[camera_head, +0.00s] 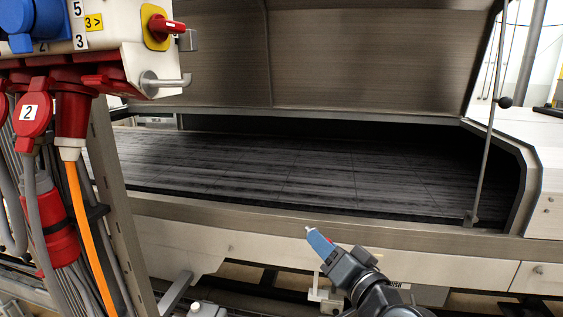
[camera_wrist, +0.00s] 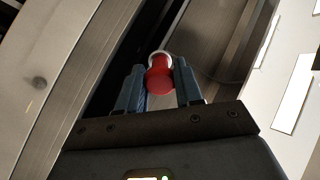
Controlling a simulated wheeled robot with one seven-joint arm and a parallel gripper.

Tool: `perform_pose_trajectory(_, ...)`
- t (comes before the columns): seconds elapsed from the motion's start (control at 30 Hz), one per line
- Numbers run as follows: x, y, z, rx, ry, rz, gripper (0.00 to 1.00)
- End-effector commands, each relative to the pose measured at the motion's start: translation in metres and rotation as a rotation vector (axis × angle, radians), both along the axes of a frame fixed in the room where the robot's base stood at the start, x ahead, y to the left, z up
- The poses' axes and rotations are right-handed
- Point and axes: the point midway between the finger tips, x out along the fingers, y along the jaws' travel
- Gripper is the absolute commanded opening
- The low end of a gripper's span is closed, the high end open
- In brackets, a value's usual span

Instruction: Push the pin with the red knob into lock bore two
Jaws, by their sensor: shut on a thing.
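The pin with the red knob (camera_wrist: 160,76) is held between the two blue fingers of my gripper (camera_wrist: 160,88). A pale metal ring or collar shows just beyond the knob in the wrist view. In the head view my gripper (camera_head: 319,242) is in front of the dryer's lower front edge, pointing up and to the left. A small silvery tip (camera_head: 308,229) sticks out past the fingers there. The red knob is hidden by the fingers in the head view. I cannot make out lock bore two in either view.
The open dryer hood (camera_head: 370,50) rises above the dark conveyor bed (camera_head: 270,170). A thin strut (camera_head: 490,130) with a black ball stands at the right. A power panel (camera_head: 115,55) with red plugs and hanging cables crowds the left. The space directly above the bed is clear.

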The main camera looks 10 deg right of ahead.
Motion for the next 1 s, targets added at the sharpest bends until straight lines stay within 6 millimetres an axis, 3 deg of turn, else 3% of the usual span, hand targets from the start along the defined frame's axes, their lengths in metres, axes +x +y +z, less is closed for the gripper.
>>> perform_pose_trajectory(0.03,0.01,0.008,0.029,-0.025,-0.024,0.038,0.0)
perform_pose_trajectory(0.2,0.027,0.037,0.112,-0.136,-0.072,0.2,0.0)
perform_pose_trajectory(0.47,0.022,0.07,0.235,-0.285,-0.178,0.454,0.0)
perform_pose_trajectory(0.67,-0.009,0.089,0.326,-0.392,-0.291,0.646,0.0)
perform_pose_trajectory(0.8,-0.047,0.101,0.384,-0.463,-0.391,0.764,0.0)
perform_pose_trajectory(1.0,-0.1,0.109,0.431,-0.538,-0.501,0.848,0.0)
